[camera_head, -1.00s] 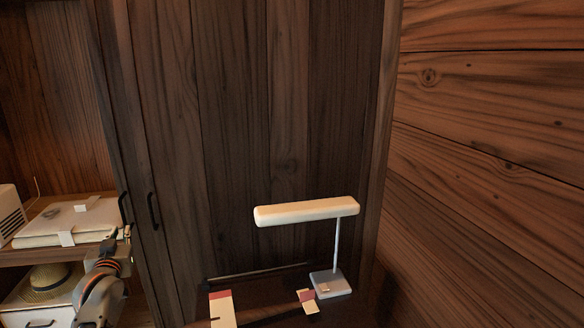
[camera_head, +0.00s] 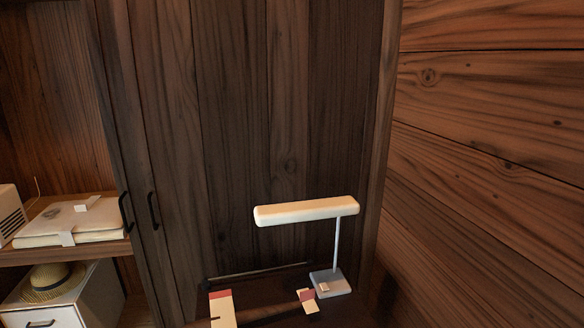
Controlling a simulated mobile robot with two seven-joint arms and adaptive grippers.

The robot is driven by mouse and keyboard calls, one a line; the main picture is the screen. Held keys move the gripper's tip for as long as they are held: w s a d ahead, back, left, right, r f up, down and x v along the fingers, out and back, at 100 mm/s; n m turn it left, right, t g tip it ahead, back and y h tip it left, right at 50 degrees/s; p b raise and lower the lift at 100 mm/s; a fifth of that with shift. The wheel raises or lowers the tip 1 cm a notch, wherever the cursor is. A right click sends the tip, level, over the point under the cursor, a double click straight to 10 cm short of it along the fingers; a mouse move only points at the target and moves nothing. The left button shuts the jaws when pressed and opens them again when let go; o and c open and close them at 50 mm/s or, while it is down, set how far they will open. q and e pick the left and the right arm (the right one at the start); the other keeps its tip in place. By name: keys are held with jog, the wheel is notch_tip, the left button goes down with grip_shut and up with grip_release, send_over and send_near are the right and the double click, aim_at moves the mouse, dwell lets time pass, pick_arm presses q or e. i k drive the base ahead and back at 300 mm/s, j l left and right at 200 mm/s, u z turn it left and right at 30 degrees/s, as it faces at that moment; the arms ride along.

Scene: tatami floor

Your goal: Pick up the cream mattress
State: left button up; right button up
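A flat cream folded bundle, which looks like the cream mattress (camera_head: 98,222), lies on a wooden shelf at the left of the head view. Its front edge is near the shelf's front, and a pale strap or tag hangs over that edge. A small white item rests on top of it. Neither of my grippers is in view, so I cannot see what they hold.
A white vented box (camera_head: 10,216) stands left of the bundle. Below, a straw hat (camera_head: 50,284) sits on a white drawer unit (camera_head: 88,300). A dark wooden cabinet door (camera_head: 240,150) stands to the right. A desk lamp (camera_head: 306,211) and small red-and-white items are at bottom centre.

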aim_at(68, 224)
jog(key=j+z, duration=0.1)
jog(key=j, duration=1.1)
jog(key=j+z, duration=0.15)
jog(key=j, duration=0.5)
jog(key=k+j+z, duration=0.1)
jog(key=j, duration=0.55)
jog(key=k+j+z, duration=0.15)
jog(key=j, duration=0.5)
jog(key=j+z, duration=0.15)
jog(key=j, duration=0.65)
jog(key=j+z, duration=0.1)
jog(key=j, duration=0.75)
jog(key=j+z, duration=0.15)
jog(key=j, duration=0.65)
jog(key=k+j+z, duration=0.15)
jog(key=j, duration=0.7)
jog(key=i, duration=0.05)
